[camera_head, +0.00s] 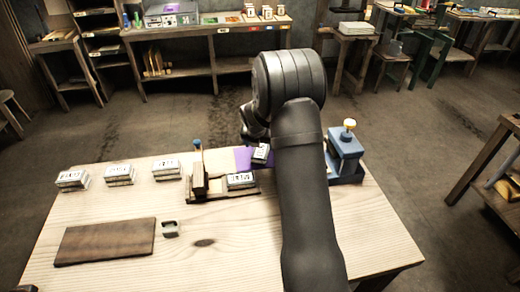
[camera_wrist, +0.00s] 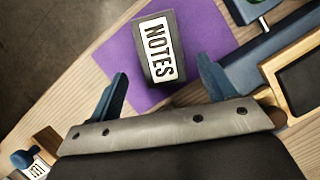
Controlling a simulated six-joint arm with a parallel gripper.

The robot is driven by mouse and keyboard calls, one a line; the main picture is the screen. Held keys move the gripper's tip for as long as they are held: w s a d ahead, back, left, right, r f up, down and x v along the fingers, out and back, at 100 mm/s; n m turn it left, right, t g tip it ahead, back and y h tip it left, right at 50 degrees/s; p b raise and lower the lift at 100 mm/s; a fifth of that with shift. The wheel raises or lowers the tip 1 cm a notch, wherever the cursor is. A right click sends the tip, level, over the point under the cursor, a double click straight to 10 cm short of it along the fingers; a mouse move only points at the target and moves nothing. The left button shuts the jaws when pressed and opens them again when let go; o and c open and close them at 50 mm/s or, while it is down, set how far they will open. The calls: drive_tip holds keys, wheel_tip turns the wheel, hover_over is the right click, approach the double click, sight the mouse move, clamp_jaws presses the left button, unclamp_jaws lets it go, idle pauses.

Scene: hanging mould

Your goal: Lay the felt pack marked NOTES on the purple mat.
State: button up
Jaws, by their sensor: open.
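The felt pack marked NOTES (camera_wrist: 143,52) is a dark grey block with a white label. It lies on the purple mat (camera_wrist: 192,30) in the wrist view, with purple showing around it. In the head view the pack (camera_head: 260,152) and the mat (camera_head: 242,158) show partly beside my arm, which hides the rest. My gripper (camera_wrist: 162,88) is open, its two blue fingers apart with the pack just beyond and between them. The fingers do not appear to touch the pack. My gripper is mostly hidden in the head view.
Several labelled packs (camera_head: 120,176) stand in a row at the left. A wooden fixture (camera_head: 222,192) holds another labelled pack (camera_head: 241,180). A blue device (camera_head: 345,152) stands right of the mat. A brown board (camera_head: 105,242) and a small metal piece (camera_head: 170,229) lie in front.

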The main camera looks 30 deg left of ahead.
sight(261, 151)
drive_tip(key=a+v, duration=0.1)
drive_tip(key=v, duration=0.5)
drive_tip(key=shift+d+r, duration=0.2)
drive_tip(key=shift+d, duration=0.3)
drive_tip(key=shift+s, duration=0.15)
drive_tip(key=x, duration=1.2)
drive_tip(key=shift+f, duration=0.15)
wheel_tip(261, 151, up, 2)
drive_tip(key=shift+r, duration=0.7)
